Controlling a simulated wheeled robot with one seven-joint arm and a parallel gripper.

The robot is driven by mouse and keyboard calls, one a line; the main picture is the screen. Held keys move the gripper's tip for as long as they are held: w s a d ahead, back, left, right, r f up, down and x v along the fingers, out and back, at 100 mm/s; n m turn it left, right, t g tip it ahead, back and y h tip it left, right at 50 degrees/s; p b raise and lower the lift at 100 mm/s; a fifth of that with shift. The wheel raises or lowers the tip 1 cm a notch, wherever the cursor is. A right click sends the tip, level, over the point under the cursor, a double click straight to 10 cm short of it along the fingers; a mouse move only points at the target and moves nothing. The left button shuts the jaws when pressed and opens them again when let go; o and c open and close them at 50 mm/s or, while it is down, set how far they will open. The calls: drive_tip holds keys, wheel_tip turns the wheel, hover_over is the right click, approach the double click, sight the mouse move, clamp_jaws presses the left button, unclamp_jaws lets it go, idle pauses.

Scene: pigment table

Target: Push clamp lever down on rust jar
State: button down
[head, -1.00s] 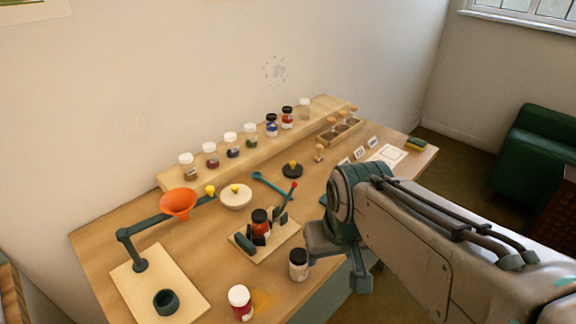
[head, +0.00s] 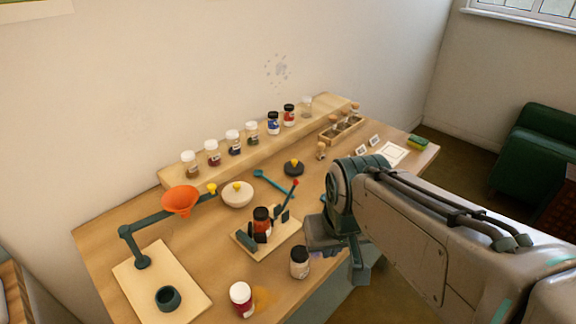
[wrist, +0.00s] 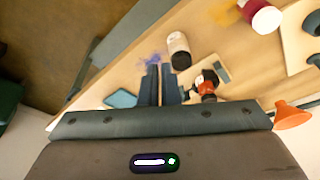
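The rust jar (head: 262,224), with orange-red contents and a dark lid, stands upright in a clamp on a pale wooden board (head: 283,237). Dark clamp pads sit beside it. The clamp lever (head: 290,194) slants up to a red knob (head: 295,182), behind and right of the jar. The jar also shows in the wrist view (wrist: 208,86), right of my fingers; I cannot make out the lever there. My gripper (wrist: 160,72) looks shut and empty, its two fingers side by side with only a thin gap. In the head view it is right of the clamp, above the table's front edge, apart from the lever.
A black-lidded jar (head: 299,262) stands close to my gripper, in front of the clamp board. A white-lidded red jar (head: 241,299) is at the front. An orange funnel (head: 180,200) on an arm is left; a shelf (head: 180,182) with several jars is behind.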

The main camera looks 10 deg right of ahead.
drive_tip(key=w+r+m+g+p, duration=0.1)
drive_tip(key=w+r+m+p, duration=0.15)
drive_tip(key=w, duration=0.45)
drive_tip(key=w+r+m+p, duration=0.2)
drive_tip(key=w+p, duration=0.1)
drive_tip(key=w, duration=0.3)
drive_tip(key=m+g+p, duration=0.1)
drive_tip(key=m+p, duration=0.3)
drive_tip(key=p, duration=0.3)
approach(295, 181)
drive_tip(key=shift+w+a+f+h, duration=0.15)
drive_tip(key=shift+a+h, duration=0.15)
drive_tip(key=shift+h, duration=0.1)
drive_tip(key=shift+f, duration=0.1)
drive_tip(key=shift+w+d+f+b, duration=0.1)
drive_tip(key=shift+d+f+b, duration=0.05)
drive_tip(key=shift+f+b, duration=1.3)
drive_tip(key=shift+w+d+f+b, duration=0.1)
drive_tip(key=shift+f+b, duration=0.8)
drive_tip(key=shift+f, duration=1.1)
